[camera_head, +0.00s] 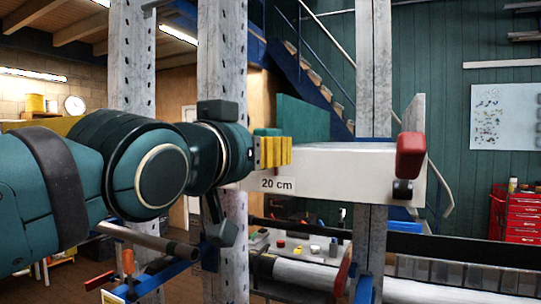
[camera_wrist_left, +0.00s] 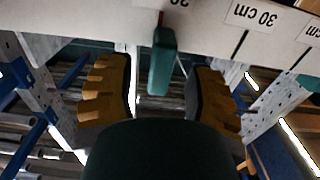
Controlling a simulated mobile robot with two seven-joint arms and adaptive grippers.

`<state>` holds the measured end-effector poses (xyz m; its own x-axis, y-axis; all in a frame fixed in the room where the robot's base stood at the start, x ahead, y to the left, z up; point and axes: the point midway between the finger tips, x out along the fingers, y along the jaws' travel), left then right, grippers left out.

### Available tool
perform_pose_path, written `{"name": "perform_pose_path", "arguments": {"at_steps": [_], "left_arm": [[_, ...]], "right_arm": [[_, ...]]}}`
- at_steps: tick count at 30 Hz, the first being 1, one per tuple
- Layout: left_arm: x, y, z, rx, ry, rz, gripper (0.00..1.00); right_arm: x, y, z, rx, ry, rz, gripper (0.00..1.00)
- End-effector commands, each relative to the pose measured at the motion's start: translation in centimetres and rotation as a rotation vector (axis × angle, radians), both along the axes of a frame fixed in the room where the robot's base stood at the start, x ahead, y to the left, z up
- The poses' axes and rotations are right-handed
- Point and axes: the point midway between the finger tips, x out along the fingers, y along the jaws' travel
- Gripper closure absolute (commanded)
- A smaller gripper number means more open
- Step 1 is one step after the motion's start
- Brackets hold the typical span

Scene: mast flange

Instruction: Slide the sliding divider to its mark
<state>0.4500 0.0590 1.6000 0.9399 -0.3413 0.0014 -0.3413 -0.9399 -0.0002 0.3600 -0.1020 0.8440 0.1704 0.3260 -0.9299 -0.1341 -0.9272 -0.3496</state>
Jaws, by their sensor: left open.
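The sliding divider shows in the left wrist view as a narrow teal edge (camera_wrist_left: 163,62), between my finger pads with a gap on both sides. In the head view a teal upright panel (camera_head: 303,117) stands on the white shelf (camera_head: 345,165), behind my gripper; it looks like the same divider. My left gripper (camera_head: 272,152) is at the shelf's front edge, its yellow pads spread open. It also shows in the left wrist view (camera_wrist_left: 163,85). A thin red strip (camera_wrist_left: 160,18) lies on the label edge above the divider. My right gripper is not in view.
The shelf front carries a "20 cm" label (camera_head: 278,184); a "30 cm" label (camera_wrist_left: 254,14) shows in the wrist view. A grey upright post (camera_head: 373,80) stands behind the shelf. The front edge between is clear.

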Motion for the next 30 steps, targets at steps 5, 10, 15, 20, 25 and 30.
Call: {"name": "perform_pose_path", "arguments": {"at_steps": [5, 10, 15, 20, 25, 30], "left_arm": [[-1.3, 0.4, -0.1, 0.001, -0.001, -0.001, 0.47], [-2.5, 0.8, -0.1, -0.001, -0.002, -0.001, 0.47], [-3.6, 1.3, -0.1, -0.001, -0.002, 0.0, 0.47], [-4.3, 1.6, -0.1, 0.0, 0.0, 0.0, 0.47], [-4.5, 1.7, 0.0, 0.0, 0.001, 0.0, 0.47], [-4.5, 1.7, 0.0, 0.0, 0.001, 0.0, 0.47]], "right_arm": [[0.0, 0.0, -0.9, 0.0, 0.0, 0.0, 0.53], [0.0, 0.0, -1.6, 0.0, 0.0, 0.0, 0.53], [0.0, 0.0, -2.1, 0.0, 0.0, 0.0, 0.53], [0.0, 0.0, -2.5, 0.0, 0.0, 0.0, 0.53], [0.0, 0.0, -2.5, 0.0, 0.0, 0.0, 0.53], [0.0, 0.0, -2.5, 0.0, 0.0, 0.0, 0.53]]}}
